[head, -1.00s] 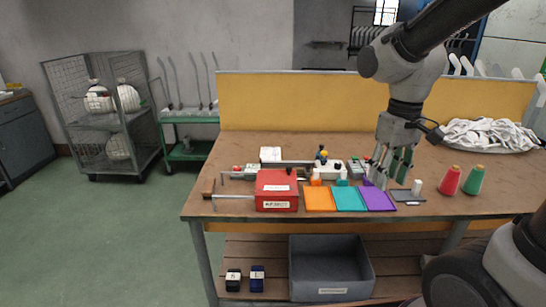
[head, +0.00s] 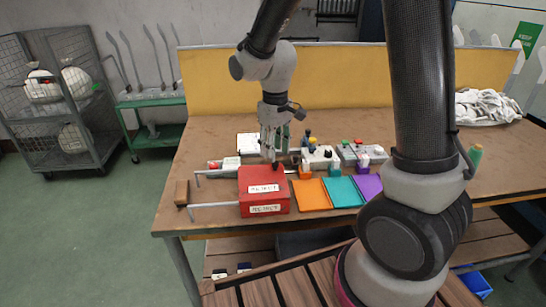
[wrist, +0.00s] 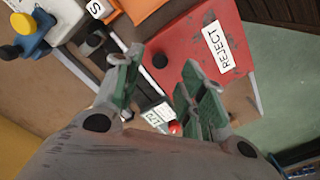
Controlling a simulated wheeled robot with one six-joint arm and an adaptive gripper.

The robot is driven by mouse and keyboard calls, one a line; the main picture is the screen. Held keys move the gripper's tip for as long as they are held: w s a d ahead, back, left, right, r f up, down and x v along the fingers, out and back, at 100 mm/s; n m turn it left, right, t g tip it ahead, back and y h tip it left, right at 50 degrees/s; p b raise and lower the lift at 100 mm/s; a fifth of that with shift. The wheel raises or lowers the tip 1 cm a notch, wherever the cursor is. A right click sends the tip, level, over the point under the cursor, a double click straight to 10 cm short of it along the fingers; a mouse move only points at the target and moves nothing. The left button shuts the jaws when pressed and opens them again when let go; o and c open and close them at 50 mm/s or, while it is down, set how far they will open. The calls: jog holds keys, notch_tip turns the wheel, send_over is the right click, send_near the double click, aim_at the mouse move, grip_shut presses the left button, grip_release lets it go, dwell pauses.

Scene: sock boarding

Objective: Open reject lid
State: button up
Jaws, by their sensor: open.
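The red reject box (head: 282,207) stands near the table's front edge, left of the coloured mats. Its red lid (head: 262,175) looks shut and bears a white label. In the wrist view the lid (wrist: 190,45) shows its REJECT label (wrist: 220,47) and a small black knob (wrist: 160,61). My gripper (head: 272,158) is just above the back edge of the box, pointing down. In the wrist view my gripper (wrist: 155,80) has its green-padded fingers apart with nothing between them. The knob lies a little beyond the fingertips; I cannot tell whether anything touches.
Orange (head: 311,195), teal (head: 343,192) and purple (head: 367,188) mats lie right of the box. Metal rods (head: 215,205) and a wooden block (head: 182,193) are on its left. Small devices with coloured buttons (head: 320,157) stand behind. A yellow panel (head: 340,85) closes the back.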

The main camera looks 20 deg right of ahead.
aim_at(262, 177)
jog(key=shift+f, duration=1.95)
jog(key=shift+c, duration=0.2)
grip_shut()
